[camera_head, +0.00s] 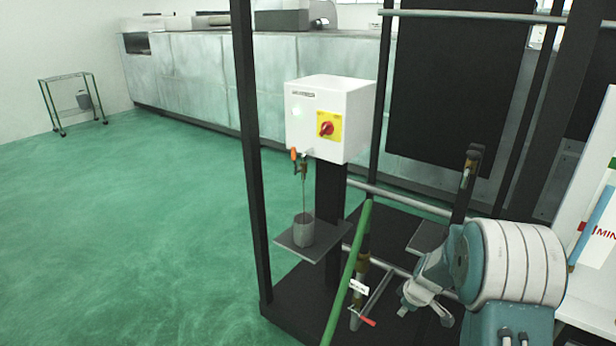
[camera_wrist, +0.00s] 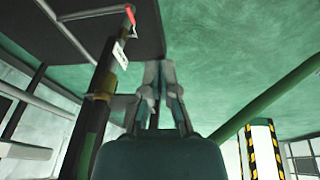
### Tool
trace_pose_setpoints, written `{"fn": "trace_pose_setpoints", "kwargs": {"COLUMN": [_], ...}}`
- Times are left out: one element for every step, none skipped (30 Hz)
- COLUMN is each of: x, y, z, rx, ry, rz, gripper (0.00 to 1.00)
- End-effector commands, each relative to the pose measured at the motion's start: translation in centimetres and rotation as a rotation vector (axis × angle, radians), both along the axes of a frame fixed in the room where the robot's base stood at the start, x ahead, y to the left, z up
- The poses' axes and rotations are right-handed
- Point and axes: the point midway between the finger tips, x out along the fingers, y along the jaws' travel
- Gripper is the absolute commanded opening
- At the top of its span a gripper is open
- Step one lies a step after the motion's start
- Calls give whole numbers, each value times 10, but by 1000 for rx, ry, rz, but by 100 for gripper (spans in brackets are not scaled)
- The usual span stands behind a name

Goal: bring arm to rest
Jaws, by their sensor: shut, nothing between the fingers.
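My gripper (camera_wrist: 160,75) shows in the middle of the wrist view, its fingers shut with nothing between them. In the head view my gripper (camera_head: 424,304) is at the lower right, beside the rounded white and teal links of my folded arm. It is right of a green hose and a brass-and-dark pipe (camera_head: 362,262) with a red-handled valve (camera_head: 366,320). The gripper looks apart from the pipe, though the exact gap is hard to judge.
A dark frame carries a white box (camera_head: 328,118) with a red switch, and a small shelf (camera_head: 312,243) bearing a grey cup (camera_head: 303,230). The green hose (camera_head: 347,272) crosses close to my arm. A white board (camera_head: 592,220) stands at right. Open green floor (camera_head: 130,220) lies left.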

Motion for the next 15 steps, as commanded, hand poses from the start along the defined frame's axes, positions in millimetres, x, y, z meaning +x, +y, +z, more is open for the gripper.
{"fn": "trace_pose_setpoints", "kwargs": {"x": [-4,-8,-12,-16,-20,-27,-32,-37,-44,-50,-56,-64,-70,-77,-86], "y": [7,11,15,19,23,27,31,34,39,42,46,50,53,56,60], "z": [24,35,50,61,72,86,96,106,119,128,137,149,157,165,176], "rx": [4,8,13,17,21,25,29,34,38,41,46,51,54,59,64], "ry": [-12,-15,-20,-22,-25,-30,-33,-36,-39,-42,-46,-50,-52,-57,-60], "rz": [-21,-38,-59,-76,-92,-114,-130,-148,-169,-185,-202,-225,-242,-260,-283], "gripper": [0,0,0,0,0,0,0,0,0,0,0,0,0,0,0]}}
